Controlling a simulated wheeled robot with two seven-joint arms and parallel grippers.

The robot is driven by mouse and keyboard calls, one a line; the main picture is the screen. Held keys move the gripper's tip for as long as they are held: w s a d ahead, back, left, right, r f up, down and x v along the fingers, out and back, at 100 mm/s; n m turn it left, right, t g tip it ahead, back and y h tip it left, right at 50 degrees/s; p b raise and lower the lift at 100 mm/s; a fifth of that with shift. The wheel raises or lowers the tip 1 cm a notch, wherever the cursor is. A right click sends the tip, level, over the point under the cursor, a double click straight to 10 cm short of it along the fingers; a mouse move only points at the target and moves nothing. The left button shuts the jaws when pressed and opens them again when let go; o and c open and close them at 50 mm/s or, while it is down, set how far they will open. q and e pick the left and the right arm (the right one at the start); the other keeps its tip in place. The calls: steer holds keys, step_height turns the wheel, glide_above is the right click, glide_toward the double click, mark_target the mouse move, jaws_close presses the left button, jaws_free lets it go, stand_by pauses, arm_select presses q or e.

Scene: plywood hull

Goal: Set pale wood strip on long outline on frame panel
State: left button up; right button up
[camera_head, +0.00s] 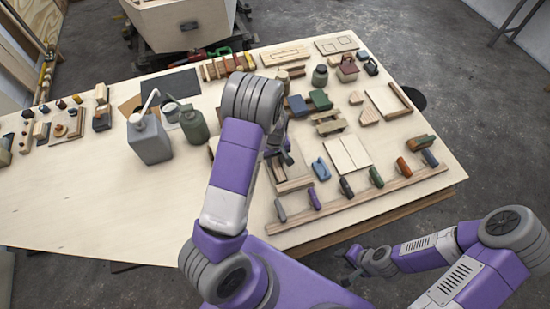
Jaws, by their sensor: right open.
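A pale panel with a long rectangular outline (286,56) lies flat at the back of the table; it looks like the frame panel, and its outline looks bare. Several short wood strips (222,68) stand in a row left of it; I cannot tell which is the pale wood strip. My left gripper (281,154) points down over a small wooden tray or block (292,183) mid-table; my arm partly hides it, and whether it is open or holds anything is unclear. My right gripper (350,266) is open and empty, off the table's front edge.
A grey jug (149,138) and a green canister (194,126) stand left of my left arm. A rail with coloured handles (362,196) runs along the front right. A panel with two square outlines (337,44) lies at the back. The left front tabletop is clear.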

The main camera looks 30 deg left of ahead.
arm_select(q)
steer(key=o, duration=0.3)
steer(key=shift+o, duration=0.2)
step_height(320, 180, up, 8)
steer(key=shift+f, duration=0.2)
stand_by(0.5)
